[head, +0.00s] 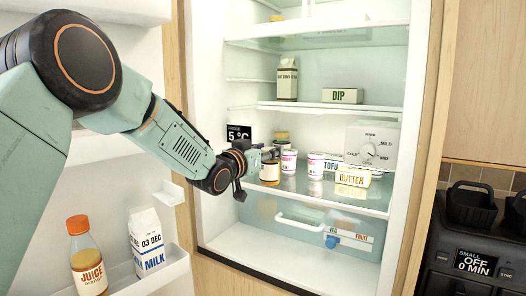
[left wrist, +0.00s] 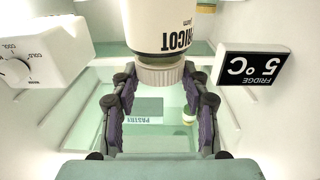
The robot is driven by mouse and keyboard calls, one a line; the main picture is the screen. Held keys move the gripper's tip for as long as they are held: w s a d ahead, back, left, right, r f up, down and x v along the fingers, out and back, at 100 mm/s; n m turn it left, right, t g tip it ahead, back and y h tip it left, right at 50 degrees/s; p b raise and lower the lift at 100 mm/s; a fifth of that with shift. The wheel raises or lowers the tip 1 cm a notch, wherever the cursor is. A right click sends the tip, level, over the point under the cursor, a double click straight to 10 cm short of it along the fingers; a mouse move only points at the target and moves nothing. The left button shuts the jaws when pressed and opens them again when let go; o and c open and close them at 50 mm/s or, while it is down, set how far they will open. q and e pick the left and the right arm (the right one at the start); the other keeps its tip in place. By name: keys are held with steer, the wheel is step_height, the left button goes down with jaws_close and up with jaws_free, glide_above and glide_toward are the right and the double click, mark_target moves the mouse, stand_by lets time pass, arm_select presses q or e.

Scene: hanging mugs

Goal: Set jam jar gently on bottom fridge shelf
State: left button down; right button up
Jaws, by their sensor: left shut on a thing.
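The jam jar (head: 270,173) is amber with a white label and stands at the left side of the fridge, over the bottom glass shelf (head: 320,200). My left gripper (head: 252,163) reaches in from the left and is shut on it. In the left wrist view the jar (left wrist: 168,28) appears upside down, with "RICOT" lettering and a ribbed pale lid (left wrist: 160,75) between the two fingers. I cannot tell whether its base touches the shelf. My right gripper is not in view.
Two white-and-pink cups (head: 315,165) stand just right of the jar, with a butter box (head: 352,179) farther right. A temperature display (head: 238,132) and dial box (head: 372,148) are on the walls. The open door holds juice (head: 88,262) and milk (head: 147,243). The shelf's front strip is clear.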

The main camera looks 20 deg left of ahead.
arm_select(q)
steer(key=shift+w+d+f, duration=0.1)
steer(key=shift+w, duration=0.5)
steer(key=shift+w+d+f, duration=0.1)
steer(key=shift+w, duration=0.45)
steer(key=shift+w+d, duration=0.2)
steer(key=shift+w, duration=0.65)
steer(key=w+f+p, duration=0.1)
steer(key=w+f, duration=0.1)
steer(key=w, duration=0.4)
steer(key=shift+d+f, duration=0.15)
steer(key=shift+d, duration=0.2)
steer(key=shift+s, duration=0.1)
steer(key=shift+f, duration=0.4)
